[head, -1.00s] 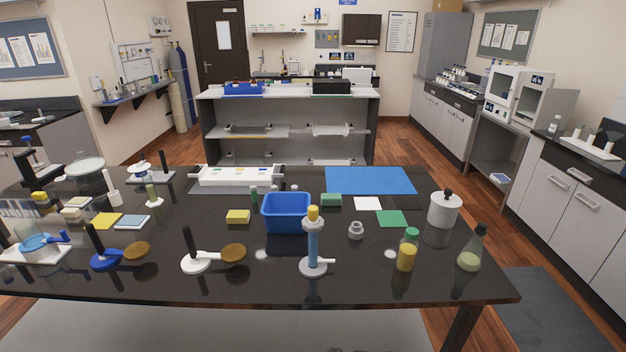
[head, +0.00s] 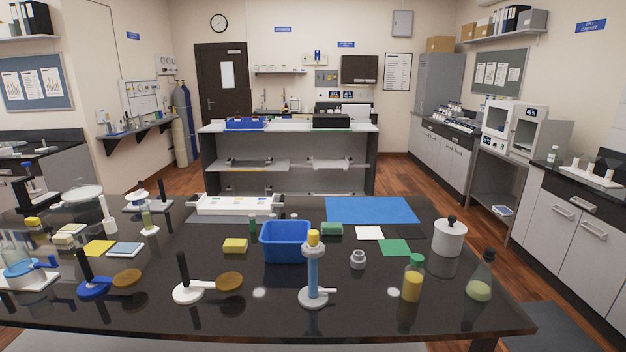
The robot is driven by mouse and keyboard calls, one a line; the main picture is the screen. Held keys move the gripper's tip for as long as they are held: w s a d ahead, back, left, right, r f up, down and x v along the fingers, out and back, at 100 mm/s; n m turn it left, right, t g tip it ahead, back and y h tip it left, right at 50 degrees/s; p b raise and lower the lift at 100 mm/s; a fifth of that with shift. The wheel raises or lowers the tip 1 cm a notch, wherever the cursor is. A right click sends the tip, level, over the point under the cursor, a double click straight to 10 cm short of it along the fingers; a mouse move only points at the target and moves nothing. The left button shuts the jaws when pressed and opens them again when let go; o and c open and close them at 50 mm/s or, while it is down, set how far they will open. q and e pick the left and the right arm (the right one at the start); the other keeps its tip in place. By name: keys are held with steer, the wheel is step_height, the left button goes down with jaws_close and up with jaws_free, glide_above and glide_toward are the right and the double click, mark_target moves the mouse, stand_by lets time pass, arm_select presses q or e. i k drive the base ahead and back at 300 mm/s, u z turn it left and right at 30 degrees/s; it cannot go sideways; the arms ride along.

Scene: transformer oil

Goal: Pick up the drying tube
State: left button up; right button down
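An upright tube with a blue body (head: 313,273) and a yellow cap stands near the front middle of the black table. It looks like the drying tube. It has a grey collar below the cap and a round grey base with a short side spout. Nothing is touching it from above. Neither of my grippers shows in the head view.
A blue bin (head: 286,241) stands just behind the tube. A small grey fitting (head: 358,260), a green-capped bottle of yellow liquid (head: 412,281) and a flask (head: 480,281) stand to its right. A white-based stand (head: 188,292) with a brown disc (head: 229,282) is left.

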mark_target(312, 296)
steer(key=u, duration=0.05)
steer(key=k, duration=0.5)
steer(key=z, duration=2.3)
steer(key=i, duration=1.6)
steer(key=u, duration=2.2)
